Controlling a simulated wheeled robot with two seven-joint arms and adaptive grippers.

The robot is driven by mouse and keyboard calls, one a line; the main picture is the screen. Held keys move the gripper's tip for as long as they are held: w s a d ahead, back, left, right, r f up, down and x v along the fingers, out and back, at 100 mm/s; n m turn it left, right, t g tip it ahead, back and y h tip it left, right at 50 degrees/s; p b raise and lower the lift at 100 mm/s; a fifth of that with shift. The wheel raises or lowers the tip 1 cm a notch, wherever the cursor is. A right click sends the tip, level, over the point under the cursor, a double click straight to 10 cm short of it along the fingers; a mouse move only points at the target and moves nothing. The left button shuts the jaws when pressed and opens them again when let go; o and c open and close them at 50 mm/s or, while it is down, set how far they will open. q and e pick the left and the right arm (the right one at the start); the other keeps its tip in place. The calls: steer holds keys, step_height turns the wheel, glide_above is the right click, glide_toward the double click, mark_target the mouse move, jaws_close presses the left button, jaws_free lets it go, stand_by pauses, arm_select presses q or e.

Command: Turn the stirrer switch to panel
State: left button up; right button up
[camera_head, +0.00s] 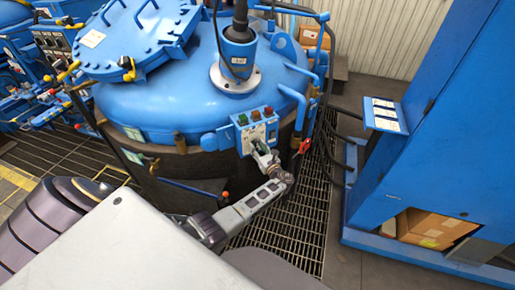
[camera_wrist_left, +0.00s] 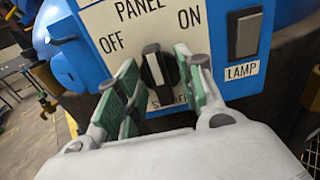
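The stirrer switch (camera_wrist_left: 158,72) is a black knob with a white mark on a white plate (camera_wrist_left: 100,22). OFF is printed to its left, PANEL above and ON to the upper right; the label below is partly hidden. The knob stands nearly upright, its marked end towards PANEL. My left gripper (camera_wrist_left: 157,66) is open, with green-padded fingers on either side of the knob; I cannot tell whether they touch it. In the head view my left gripper (camera_head: 262,150) is at the control box (camera_head: 256,126) on the furnace side and hides the knob. My right gripper is not in view.
A lamp switch (camera_wrist_left: 244,36) sits right of the knob, close to the right finger. The blue furnace (camera_head: 180,90) stands behind the box. A blue cabinet (camera_head: 420,150) with a small sign shelf (camera_head: 385,115) is at right. Floor grating (camera_head: 300,210) lies between them.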

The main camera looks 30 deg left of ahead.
arm_select(q)
steer(key=v, duration=1.1)
steer(key=shift+s+d, duration=0.2)
steer(key=shift+d, duration=0.2)
steer(key=shift+n, duration=0.3)
